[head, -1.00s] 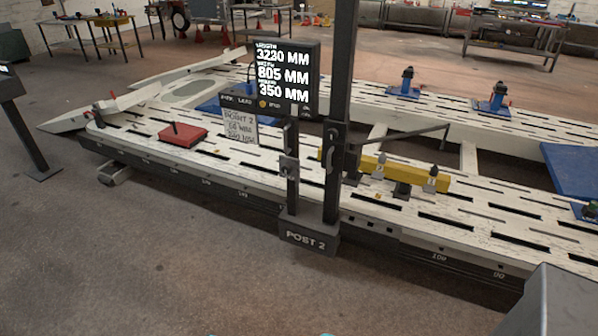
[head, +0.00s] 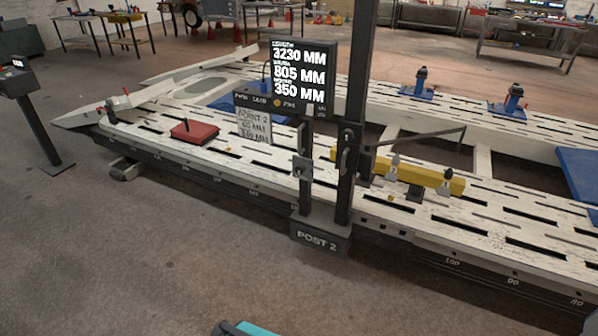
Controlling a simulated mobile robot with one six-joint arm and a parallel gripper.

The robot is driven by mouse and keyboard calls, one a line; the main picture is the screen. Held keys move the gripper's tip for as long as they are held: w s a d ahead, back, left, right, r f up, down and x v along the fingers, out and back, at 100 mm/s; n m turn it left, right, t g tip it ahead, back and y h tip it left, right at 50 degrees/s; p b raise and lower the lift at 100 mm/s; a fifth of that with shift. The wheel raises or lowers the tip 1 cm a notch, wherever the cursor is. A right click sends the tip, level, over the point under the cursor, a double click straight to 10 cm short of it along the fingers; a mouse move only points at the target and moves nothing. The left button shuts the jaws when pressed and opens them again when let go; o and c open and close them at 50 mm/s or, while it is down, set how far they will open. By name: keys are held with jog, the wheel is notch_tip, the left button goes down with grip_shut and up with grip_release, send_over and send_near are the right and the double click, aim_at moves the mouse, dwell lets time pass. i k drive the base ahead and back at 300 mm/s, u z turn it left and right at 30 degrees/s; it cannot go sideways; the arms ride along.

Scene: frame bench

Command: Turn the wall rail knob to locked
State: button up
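I cannot make out a wall rail knob in the head view. Small fittings show on the dark upright marked POST 2 (head: 323,236), including a latch-like block (head: 302,167) on the shorter bar and a handle (head: 345,160) on the taller one. They are too small to read as locked or unlocked. My gripper is not in view. A teal and dark part (head: 246,328) at the bottom edge is cut off, and I cannot tell what it is.
A long slotted white frame bench (head: 480,232) crosses the view behind the post. A display (head: 298,75) reads 3230, 805 and 350 MM. A red block (head: 194,132) and a yellow bar (head: 427,178) sit on the bench. Concrete floor (head: 150,260) is open in front.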

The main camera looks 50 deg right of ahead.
aim_at(300, 169)
jog(key=u, duration=0.05)
jog(key=i, duration=1)
jog(key=z, duration=0.05)
